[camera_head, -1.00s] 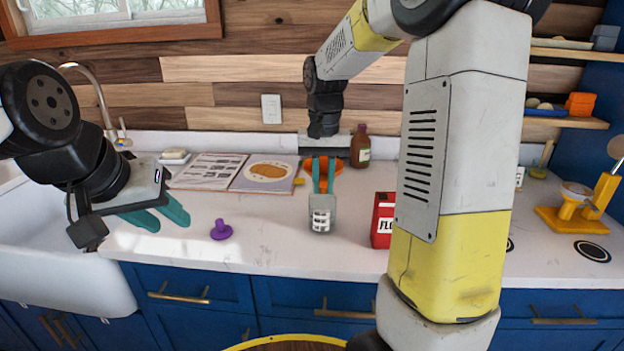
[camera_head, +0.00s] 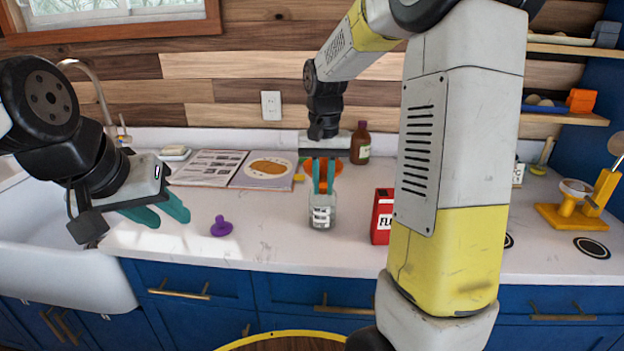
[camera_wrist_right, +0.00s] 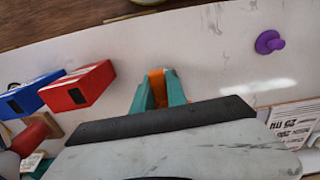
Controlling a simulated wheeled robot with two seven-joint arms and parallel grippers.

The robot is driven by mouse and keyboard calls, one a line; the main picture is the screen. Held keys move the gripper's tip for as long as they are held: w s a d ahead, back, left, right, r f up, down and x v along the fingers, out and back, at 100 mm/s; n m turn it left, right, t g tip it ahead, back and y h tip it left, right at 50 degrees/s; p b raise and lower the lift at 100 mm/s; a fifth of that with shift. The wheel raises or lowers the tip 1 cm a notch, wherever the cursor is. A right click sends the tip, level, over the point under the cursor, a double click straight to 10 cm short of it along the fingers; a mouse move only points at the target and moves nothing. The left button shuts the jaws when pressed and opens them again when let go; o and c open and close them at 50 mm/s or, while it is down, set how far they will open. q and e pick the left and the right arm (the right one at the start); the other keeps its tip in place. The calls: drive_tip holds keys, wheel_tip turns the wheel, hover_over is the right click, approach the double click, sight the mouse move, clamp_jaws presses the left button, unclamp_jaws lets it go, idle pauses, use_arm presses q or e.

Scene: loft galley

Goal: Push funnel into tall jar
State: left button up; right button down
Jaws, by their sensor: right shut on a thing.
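The tall jar (camera_head: 322,215) is a clear glass jar with a pale label, standing upright on the counter. My right gripper (camera_head: 323,189) points down directly above it, its teal fingertips close to the jar's mouth. In the right wrist view a strip of the orange funnel (camera_wrist_right: 157,86) shows between the teal fingers. The funnel's spout is hidden, so I cannot tell how far it is in the jar. My left gripper (camera_head: 165,214) is open and empty above the counter's left part.
A purple knobbed piece (camera_head: 221,228) lies left of the jar. A red flour box (camera_head: 382,216) stands to its right. A brown bottle (camera_head: 360,145) and an open book (camera_head: 232,169) are behind. The sink (camera_head: 60,240) is at left. The counter's front edge is clear.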

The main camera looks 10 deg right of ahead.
drive_tip(key=shift+f, duration=0.2)
idle(0.7)
drive_tip(key=c, duration=1.3)
unclamp_jaws()
drive_tip(key=shift+o, duration=0.2)
drive_tip(key=o, duration=0.5)
drive_tip(key=shift+r, duration=3.55)
